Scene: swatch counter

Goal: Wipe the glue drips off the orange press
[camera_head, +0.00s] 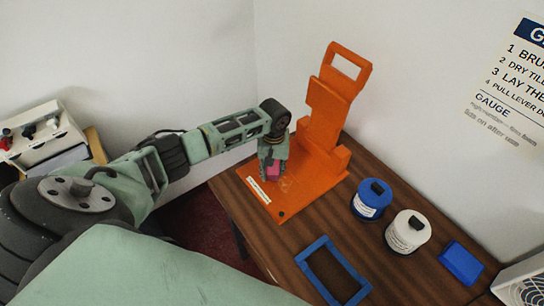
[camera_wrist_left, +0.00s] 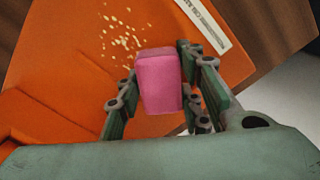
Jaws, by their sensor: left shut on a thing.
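The orange press (camera_head: 323,120) stands on the wooden table, with a flat base and an upright back that has a handle loop on top. In the left wrist view, pale glue drips (camera_wrist_left: 121,42) lie scattered on the orange base (camera_wrist_left: 60,70). My left gripper (camera_head: 271,168) is over the base and shut on a pink block (camera_wrist_left: 160,80), which looks like a sponge. The pink block also shows in the head view (camera_head: 272,171). It is beside the drips; I cannot tell whether it touches the base. My right gripper is not in view.
A blue-lidded jar (camera_head: 371,199), a white-lidded jar (camera_head: 407,232), a blue frame (camera_head: 333,270) and a blue block (camera_head: 461,262) are on the table (camera_head: 285,240) right of the press. A vented white box (camera_head: 522,285) stands at the right edge. A wall sign (camera_head: 511,85) hangs behind.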

